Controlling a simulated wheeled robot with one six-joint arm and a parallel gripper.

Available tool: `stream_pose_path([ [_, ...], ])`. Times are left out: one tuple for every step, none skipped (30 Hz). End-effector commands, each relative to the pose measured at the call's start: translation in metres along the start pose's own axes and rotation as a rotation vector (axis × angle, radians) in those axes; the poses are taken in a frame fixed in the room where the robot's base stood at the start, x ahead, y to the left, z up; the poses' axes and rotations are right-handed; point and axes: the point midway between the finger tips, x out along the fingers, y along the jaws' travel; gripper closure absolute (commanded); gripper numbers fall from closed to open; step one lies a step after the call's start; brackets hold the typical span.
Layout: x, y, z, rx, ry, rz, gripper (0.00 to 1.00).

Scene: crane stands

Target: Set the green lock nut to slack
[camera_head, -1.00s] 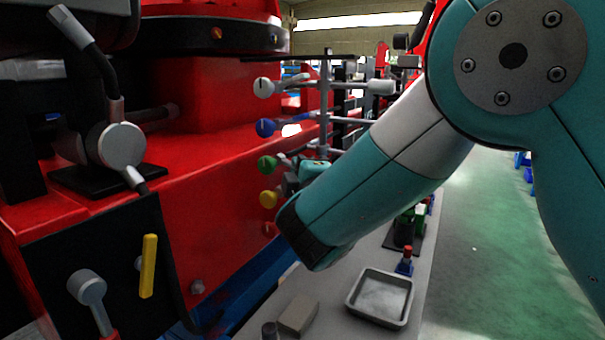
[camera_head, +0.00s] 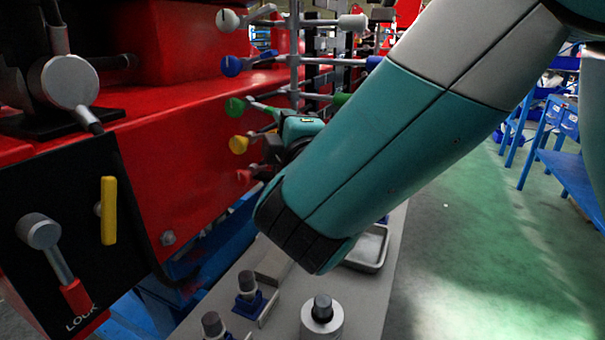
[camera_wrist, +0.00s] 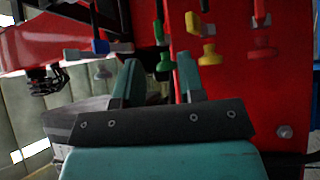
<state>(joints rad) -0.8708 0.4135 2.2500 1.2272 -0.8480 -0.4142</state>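The green lock nut (camera_head: 235,107) is a round green knob on a horizontal rod, third down in a column of coloured knobs. It also shows in the wrist view (camera_wrist: 164,62), where it appears between my two fingertips, further off. My gripper (camera_wrist: 159,72) is open, its two teal fingers apart with nothing seen between them but the background knobs. In the head view my forearm and wrist stand to the right of the green nut, and the fingertips are hard to make out. I cannot tell any slack mark on the nut.
White (camera_head: 228,20), blue (camera_head: 231,66) and yellow (camera_head: 238,144) knobs sit close above and below the green one, by the red machine body (camera_head: 185,150). A yellow handle (camera_head: 108,210) and a red-gripped lever (camera_head: 76,295) are at left. A grey bench (camera_head: 375,310) lies below.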

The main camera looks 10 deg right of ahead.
Motion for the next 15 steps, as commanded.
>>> stream_pose_path([
  [-0.016, -0.007, 0.0, 0.001, 0.005, 0.0, 0.64],
  [-0.023, -0.007, -0.001, 0.0, 0.006, 0.0, 0.64],
  [-0.033, -0.006, 0.0, 0.0, 0.005, 0.0, 0.64],
  [-0.041, -0.007, 0.0, 0.001, 0.006, 0.0, 0.64],
  [-0.047, -0.006, 0.0, 0.0, 0.005, 0.0, 0.64],
  [-0.056, -0.005, -0.001, 0.002, 0.006, -0.001, 0.64],
  [-0.061, -0.005, 0.0, 0.0, 0.004, 0.0, 0.64],
  [-0.067, -0.005, 0.0, 0.001, 0.005, 0.0, 0.64],
  [-0.073, -0.004, 0.0, 0.001, 0.004, 0.0, 0.64],
  [-0.077, -0.003, -0.001, 0.001, 0.004, 0.0, 0.64],
  [-0.081, -0.003, -0.001, 0.0, 0.003, -0.001, 0.64],
  [-0.085, -0.002, -0.001, 0.0, 0.002, 0.0, 0.64],
  [-0.087, -0.002, 0.0, 0.001, 0.002, 0.0, 0.64],
  [-0.09, -0.002, 0.0, 0.001, 0.002, 0.0, 0.64],
  [-0.092, -0.001, 0.0, 0.001, 0.001, 0.0, 0.64],
])
